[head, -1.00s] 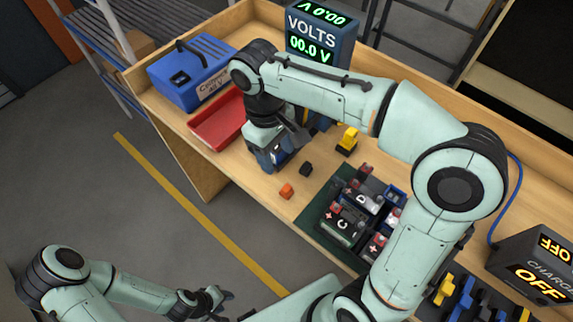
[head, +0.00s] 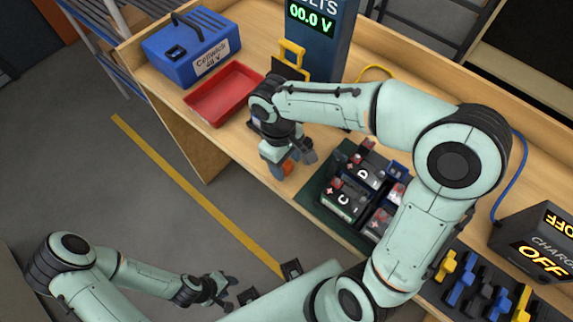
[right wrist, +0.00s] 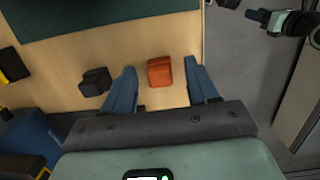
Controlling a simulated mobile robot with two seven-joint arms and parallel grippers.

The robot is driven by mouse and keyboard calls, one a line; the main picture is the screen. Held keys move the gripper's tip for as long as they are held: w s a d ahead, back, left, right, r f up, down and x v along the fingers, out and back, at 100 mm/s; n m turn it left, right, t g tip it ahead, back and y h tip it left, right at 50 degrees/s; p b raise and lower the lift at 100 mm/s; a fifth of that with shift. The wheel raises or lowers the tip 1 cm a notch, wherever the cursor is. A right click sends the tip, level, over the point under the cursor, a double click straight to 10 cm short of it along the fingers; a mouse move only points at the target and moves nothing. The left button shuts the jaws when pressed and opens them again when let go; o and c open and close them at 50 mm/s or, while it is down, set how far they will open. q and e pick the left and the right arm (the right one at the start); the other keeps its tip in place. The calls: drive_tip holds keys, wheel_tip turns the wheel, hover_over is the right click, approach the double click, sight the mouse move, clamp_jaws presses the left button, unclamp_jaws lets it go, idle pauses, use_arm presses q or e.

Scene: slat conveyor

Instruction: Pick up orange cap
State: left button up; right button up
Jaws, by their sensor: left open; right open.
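The orange cap (head: 287,168) is a small block on the wooden bench near its front edge. My right gripper (head: 291,161) is open and pointing down at the cap, which it partly hides in the head view. In the right wrist view the orange cap (right wrist: 160,71) shows between the two blue fingers of the right gripper (right wrist: 160,77), with a gap on each side. I cannot tell the exact height of the fingertips over the bench. My left gripper (head: 220,288) is open and empty, low at the front, away from the bench.
A black cap (right wrist: 95,82) lies just outside the left finger in the right wrist view. Battery blocks marked C (head: 343,202) and D (head: 366,175) sit on a green mat (head: 315,192). A red tray (head: 222,120), blue case (head: 165,55) and voltmeter (head: 320,60) stand farther back.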

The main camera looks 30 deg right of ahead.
drive_tip(key=shift+f, duration=0.4)
drive_tip(key=c, duration=1)
drive_tip(key=shift+c, duration=0.2)
drive_tip(key=shift+r, duration=0.15)
